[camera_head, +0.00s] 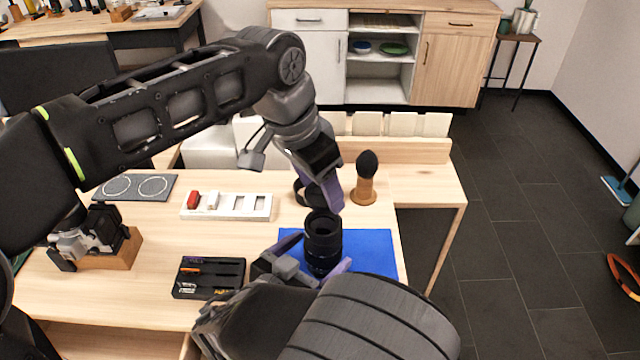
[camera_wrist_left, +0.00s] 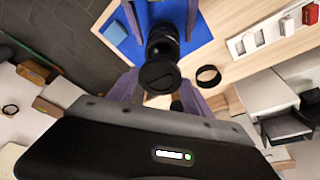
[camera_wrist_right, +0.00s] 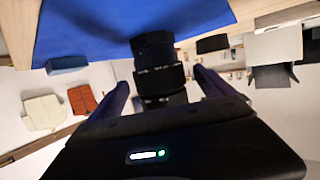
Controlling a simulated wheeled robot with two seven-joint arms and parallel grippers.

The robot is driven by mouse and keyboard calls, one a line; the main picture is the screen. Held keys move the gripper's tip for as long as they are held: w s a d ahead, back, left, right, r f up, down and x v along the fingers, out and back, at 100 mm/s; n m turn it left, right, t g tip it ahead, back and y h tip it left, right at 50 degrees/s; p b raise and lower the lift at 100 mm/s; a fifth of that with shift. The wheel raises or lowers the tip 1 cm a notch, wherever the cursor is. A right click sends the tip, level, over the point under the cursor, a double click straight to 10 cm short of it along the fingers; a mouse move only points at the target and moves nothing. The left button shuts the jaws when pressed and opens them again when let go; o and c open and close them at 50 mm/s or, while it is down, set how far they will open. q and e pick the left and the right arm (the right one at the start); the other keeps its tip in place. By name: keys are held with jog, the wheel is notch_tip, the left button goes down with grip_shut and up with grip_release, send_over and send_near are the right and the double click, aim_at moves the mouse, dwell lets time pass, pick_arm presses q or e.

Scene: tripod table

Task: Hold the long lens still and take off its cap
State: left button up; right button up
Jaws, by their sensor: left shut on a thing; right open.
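The long black lens (camera_head: 323,243) stands upright on the blue mat (camera_head: 372,245); its dark top rim shows uncovered in the head view. My left gripper (camera_head: 326,196) is above the lens, shut on the round black cap (camera_wrist_left: 160,76). In the left wrist view the cap sits between the fingers, apart from the lens (camera_wrist_left: 162,42) behind it. The cap is hidden in the head view. My right gripper (camera_wrist_right: 160,82) is open low around the lens, with a finger on each side and gaps visible in the right wrist view (camera_wrist_right: 158,75).
A white slotted tray (camera_head: 235,207), a black tray of small items (camera_head: 208,278) and a camera on a wooden block (camera_head: 110,245) stand to the left.

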jog(key=v, duration=0.6)
jog(key=shift+s+a+r, duration=0.1)
jog(key=shift+s, duration=0.1)
